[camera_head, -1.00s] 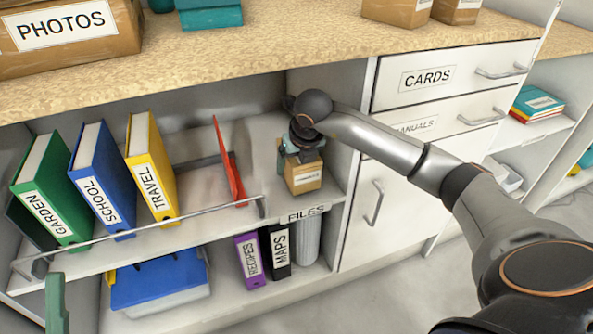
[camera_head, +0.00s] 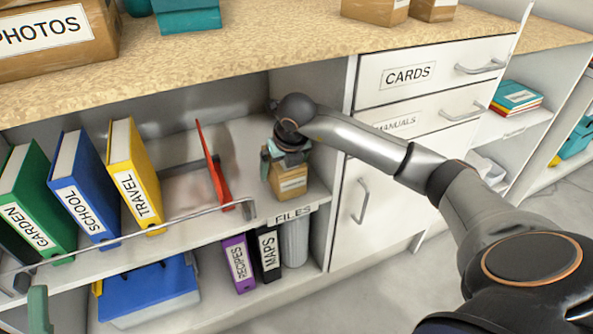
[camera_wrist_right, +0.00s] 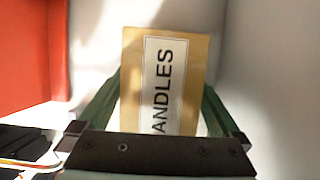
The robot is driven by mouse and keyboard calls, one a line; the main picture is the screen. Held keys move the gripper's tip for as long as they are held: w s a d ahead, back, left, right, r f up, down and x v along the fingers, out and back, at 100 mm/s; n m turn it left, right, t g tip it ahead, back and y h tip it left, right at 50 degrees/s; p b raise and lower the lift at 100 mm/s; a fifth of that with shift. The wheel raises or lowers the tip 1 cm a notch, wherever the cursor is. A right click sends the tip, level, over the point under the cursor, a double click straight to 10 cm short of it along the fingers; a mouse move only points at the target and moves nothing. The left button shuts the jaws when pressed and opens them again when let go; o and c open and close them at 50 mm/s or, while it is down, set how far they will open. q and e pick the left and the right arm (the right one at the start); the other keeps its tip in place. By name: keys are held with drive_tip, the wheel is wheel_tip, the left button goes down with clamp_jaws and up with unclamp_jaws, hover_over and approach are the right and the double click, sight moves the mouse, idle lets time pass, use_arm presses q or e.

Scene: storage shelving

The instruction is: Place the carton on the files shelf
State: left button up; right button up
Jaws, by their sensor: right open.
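The carton (camera_head: 291,184) is a small brown box with a white label. It stands upright on the right part of the upper shelf, just above the FILES label (camera_head: 292,214). In the right wrist view the carton (camera_wrist_right: 133,90) shows the letters "ANDLES". My right gripper (camera_head: 283,163) reaches down to the carton from above. Its green fingers (camera_wrist_right: 160,110) are open, one on each side of the carton; whether they touch it is unclear. A green fingertip at the lower left edge (camera_head: 39,309) looks like part of my left gripper; its jaws are not shown.
A red divider (camera_head: 213,165) stands left of the carton, with yellow, blue and green binders further left. A wire rail (camera_head: 150,232) runs along the shelf front. The worktop (camera_head: 240,45) overhangs the shelf. A white drawer cabinet (camera_head: 425,75) is at the right.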

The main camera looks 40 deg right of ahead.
drive_tip(key=p+v, duration=0.1)
drive_tip(key=v, duration=0.3)
drive_tip(key=shift+r, duration=0.3)
drive_tip(key=s+a+p, duration=0.2)
drive_tip(key=s+a, duration=0.1)
drive_tip(key=s, duration=0.8)
drive_tip(key=s+a+f+n+g+y, duration=0.1)
drive_tip(key=s+a+n+g+y, duration=0.1)
drive_tip(key=s+a+y, duration=0.45)
drive_tip(key=s+a+f+n+g+y, duration=0.1)
drive_tip(key=s+a+f+g, duration=0.15)
drive_tip(key=a, duration=0.75)
drive_tip(key=s+a+r+n+g+y, duration=0.2)
drive_tip(key=s+a+r+y, duration=0.5)
drive_tip(key=a, duration=0.2)
wheel_tip(320, 180, up, 15)
drive_tip(key=s+a+m+t+y, duration=0.2)
drive_tip(key=m+y, duration=0.2)
drive_tip(key=y, duration=0.6)
drive_tip(key=w+d+r+m+t+h, duration=0.2)
drive_tip(key=w+d+m+t+h, duration=0.2)
drive_tip(key=m+t, duration=0.7)
drive_tip(key=w+d+r+m+t+h, duration=0.2)
drive_tip(key=w+d+m+t+h, duration=0.2)
drive_tip(key=m+t, duration=0.7)
drive_tip(key=shift+w+d, duration=0.35)
drive_tip(key=shift+d, duration=0.45)
